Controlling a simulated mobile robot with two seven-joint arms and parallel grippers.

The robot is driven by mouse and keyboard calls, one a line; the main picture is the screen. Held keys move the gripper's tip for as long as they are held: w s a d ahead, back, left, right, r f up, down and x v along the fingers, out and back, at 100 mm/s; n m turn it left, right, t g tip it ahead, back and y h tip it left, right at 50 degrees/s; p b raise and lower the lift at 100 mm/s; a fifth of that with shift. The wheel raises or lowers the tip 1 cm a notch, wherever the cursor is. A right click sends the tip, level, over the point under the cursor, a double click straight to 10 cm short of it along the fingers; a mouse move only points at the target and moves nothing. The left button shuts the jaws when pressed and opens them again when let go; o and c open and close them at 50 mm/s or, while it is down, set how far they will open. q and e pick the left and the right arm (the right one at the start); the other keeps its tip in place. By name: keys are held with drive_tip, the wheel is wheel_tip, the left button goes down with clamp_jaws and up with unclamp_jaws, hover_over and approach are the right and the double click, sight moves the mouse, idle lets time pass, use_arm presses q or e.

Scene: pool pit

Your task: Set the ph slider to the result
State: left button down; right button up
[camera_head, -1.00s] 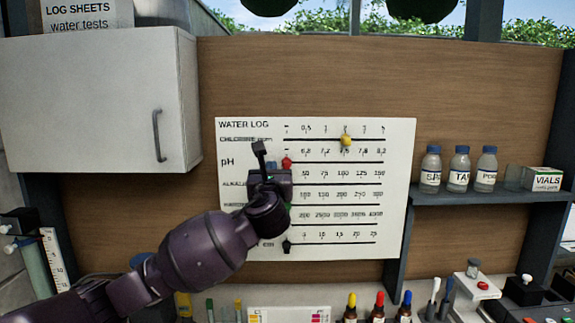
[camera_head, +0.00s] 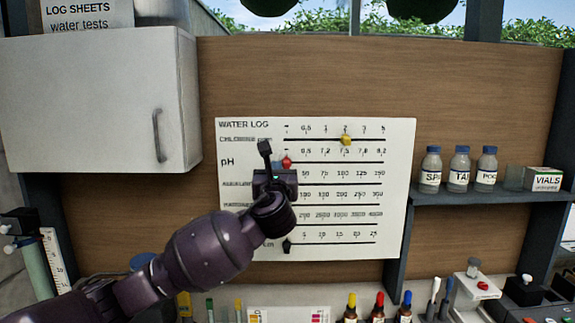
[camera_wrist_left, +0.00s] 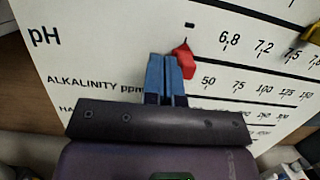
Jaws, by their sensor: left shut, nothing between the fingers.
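The water log board (camera_head: 395,200) hangs on the wood wall, with rows of scales and sliders. The red pH slider (camera_head: 287,162) is at the left end of its line, at the dash mark left of 6.8. In the left wrist view the red slider (camera_wrist_left: 184,60) is just right of my gripper's fingertips (camera_wrist_left: 164,62). My left gripper (camera_head: 277,172) is shut and empty at the board, at the slider's left side; I cannot tell if they touch. The yellow chlorine slider (camera_head: 346,140) is near 2. My right gripper is not in view.
A white cabinet (camera_head: 95,100) is on the left. A shelf (camera_head: 480,198) with bottles and a vials box (camera_head: 546,179) is on the right. Dropper bottles (camera_head: 378,308) stand below the board. A black slider (camera_head: 287,246) is at the bottom row's left end.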

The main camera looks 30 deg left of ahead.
use_arm(q)
drive_tip(key=shift+w+d, duration=1.7)
drive_tip(key=shift+d, duration=1.05)
drive_tip(key=shift+w+d, duration=1.65)
drive_tip(key=shift+d, duration=1.15)
drive_tip(key=shift+w+d, duration=1.7)
drive_tip(key=shift+d, duration=1.05)
drive_tip(key=shift+s+a, duration=0.5)
drive_tip(key=shift+a, duration=0.2)
drive_tip(key=r+v, duration=0.1)
drive_tip(key=v, duration=0.5)
drive_tip(key=shift+s+d+r, duration=0.15)
drive_tip(key=shift+s+d, duration=0.1)
drive_tip(key=shift+s, duration=0.25)
